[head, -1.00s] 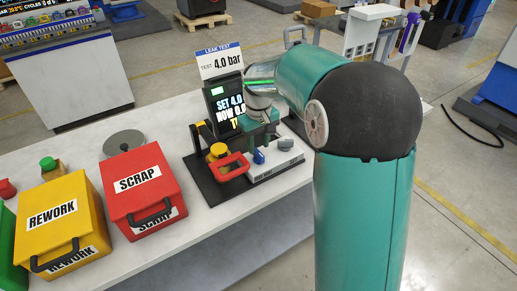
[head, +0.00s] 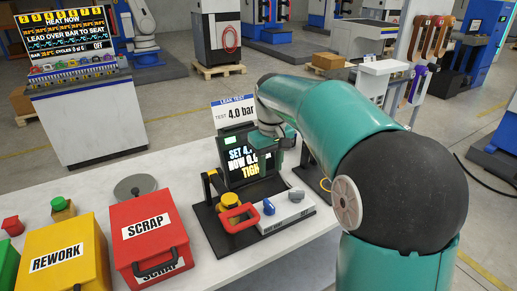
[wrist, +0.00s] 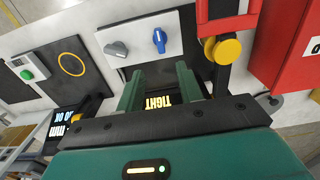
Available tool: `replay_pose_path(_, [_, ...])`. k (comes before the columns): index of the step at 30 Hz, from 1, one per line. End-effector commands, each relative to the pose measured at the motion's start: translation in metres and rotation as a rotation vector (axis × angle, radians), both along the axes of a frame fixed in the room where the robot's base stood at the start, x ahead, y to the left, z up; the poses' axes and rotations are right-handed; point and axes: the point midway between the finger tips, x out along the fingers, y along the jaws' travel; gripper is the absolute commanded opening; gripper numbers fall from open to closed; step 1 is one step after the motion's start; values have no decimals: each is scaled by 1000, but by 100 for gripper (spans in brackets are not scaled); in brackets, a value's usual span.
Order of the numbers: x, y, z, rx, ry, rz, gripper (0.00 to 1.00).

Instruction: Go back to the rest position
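My gripper (head: 284,140) is raised at the right side of the leak-test screen (head: 245,160) and covers part of it. In the wrist view, the two green fingers of my gripper (wrist: 158,80) stand apart with nothing held between them. The word TIGHT shows on the screen (wrist: 160,102) between and below them. Below my gripper in the head view is the test fixture, with a red clamp handle (head: 240,217), a yellow knob (head: 229,200), a blue lever (head: 268,207) and a grey knob (head: 296,195). My gripper is clear of these.
A red SCRAP bin (head: 150,238) and a yellow REWORK bin (head: 58,262) stand left of the fixture. A grey disc (head: 135,187) lies behind the SCRAP bin. A green button (wrist: 28,74) shows in the wrist view. Air above the table is open.

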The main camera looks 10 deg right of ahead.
Motion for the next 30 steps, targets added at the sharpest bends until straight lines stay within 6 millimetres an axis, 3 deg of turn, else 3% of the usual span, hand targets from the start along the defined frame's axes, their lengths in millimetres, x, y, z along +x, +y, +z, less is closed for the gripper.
replay_pose_path(5, [-31, 1, 18, -5, -58, -32, 36])
replay_pose_path(15, [-132, 1, 41, 4, -235, -150, 36])
replay_pose_path(24, [-218, 0, 24, 42, -389, -254, 36])
replay_pose_path(30, [-255, -1, 4, 73, -463, -305, 36])
